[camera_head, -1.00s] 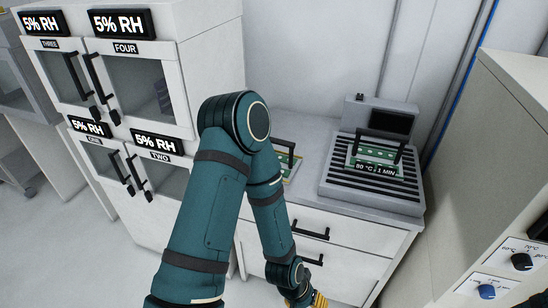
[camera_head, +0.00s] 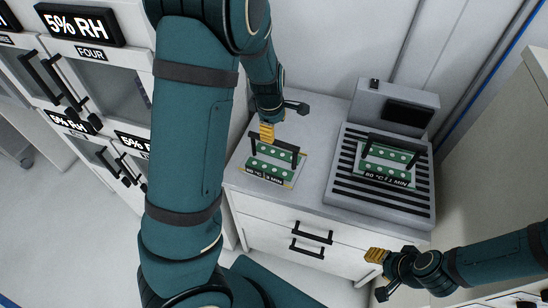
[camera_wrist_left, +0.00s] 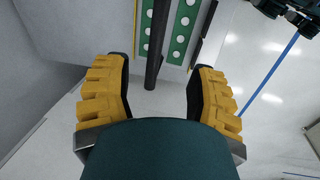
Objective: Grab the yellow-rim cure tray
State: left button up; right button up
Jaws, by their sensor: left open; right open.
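The yellow-rim cure tray (camera_head: 291,181) lies on the grey counter, with green boards and a black upright handle (camera_head: 275,143). My left gripper (camera_head: 267,132) is above the back of this tray, beside the handle in the head view. In the left wrist view my left gripper (camera_wrist_left: 158,77) is open, and the dark handle bar (camera_wrist_left: 157,45) runs between the lines of its yellow fingers. The tray's yellow rim (camera_wrist_left: 194,52) shows past the fingertips. I cannot see contact. My right gripper (camera_head: 377,256) is open and empty in front of the drawers.
A second tray (camera_head: 387,165) with green boards and a black handle sits on a black-slatted bench unit (camera_head: 340,190) to the right. White cabinets with glass doors (camera_head: 120,72) stand on the left. Drawers (camera_head: 300,235) are below the counter.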

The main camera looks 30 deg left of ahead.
aim_at(275, 141)
pick_arm(q)
jog(key=f, duration=0.2)
jog(key=w+f, duration=0.1)
jog(key=f, duration=0.1)
jog(key=shift+f+b, duration=0.25)
jog(key=shift+b, duration=0.15)
jog(key=shift+w+a+f+b, duration=0.15)
jog(key=shift+w+f, duration=0.1)
jog(key=shift+f, duration=0.65)
jog(key=shift+w+a+f+b, duration=0.1)
jog(key=shift+w+a+f, duration=0.1)
jog(key=shift+f, duration=0.75)
jog(key=shift+w+a+f+b, duration=0.15)
jog(key=shift+w+f, duration=0.1)
jog(key=shift+f, duration=0.65)
jog(key=shift+d, duration=0.1)
grip_shut()
